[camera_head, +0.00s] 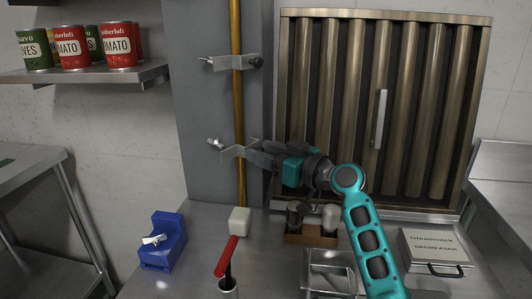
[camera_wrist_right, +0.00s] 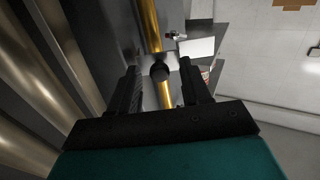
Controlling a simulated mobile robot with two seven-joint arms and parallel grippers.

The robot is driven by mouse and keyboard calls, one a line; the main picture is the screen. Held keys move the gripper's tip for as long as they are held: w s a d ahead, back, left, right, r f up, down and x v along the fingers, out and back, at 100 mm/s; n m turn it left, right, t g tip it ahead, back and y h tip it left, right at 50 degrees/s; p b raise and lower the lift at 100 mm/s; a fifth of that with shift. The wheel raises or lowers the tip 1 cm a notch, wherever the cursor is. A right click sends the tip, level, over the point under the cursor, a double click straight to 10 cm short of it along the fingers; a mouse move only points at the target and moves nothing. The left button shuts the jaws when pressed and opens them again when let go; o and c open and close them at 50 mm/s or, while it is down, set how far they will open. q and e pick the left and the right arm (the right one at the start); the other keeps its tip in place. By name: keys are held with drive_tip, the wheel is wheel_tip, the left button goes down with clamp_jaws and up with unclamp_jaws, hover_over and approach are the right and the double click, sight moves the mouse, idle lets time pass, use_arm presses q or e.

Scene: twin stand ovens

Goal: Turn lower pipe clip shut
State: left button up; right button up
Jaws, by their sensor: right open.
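A brass pipe (camera_head: 237,105) runs upright along a grey column. The lower pipe clip (camera_head: 231,153) is a bent metal bracket across the pipe, with a small silver piece at its left end. My right gripper (camera_head: 254,149) is at the clip's right side, pointing left, and hides that end. In the right wrist view, a dark round knob (camera_wrist_right: 160,72) lies between the two fingers of the open gripper (camera_wrist_right: 160,76), with the pipe (camera_wrist_right: 150,25) behind it. I cannot tell whether the fingers touch the knob. My left gripper is not in view.
The upper pipe clip (camera_head: 234,63) sits higher on the same pipe. A slatted metal panel (camera_head: 410,100) with a handle is at right. The counter below holds a blue holder (camera_head: 160,250), a white block (camera_head: 239,220) and a red-handled tool (camera_head: 226,257). A shelf of cans (camera_head: 118,46) is upper left.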

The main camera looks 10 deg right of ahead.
clamp_jaws()
idle(0.3)
idle(0.3)
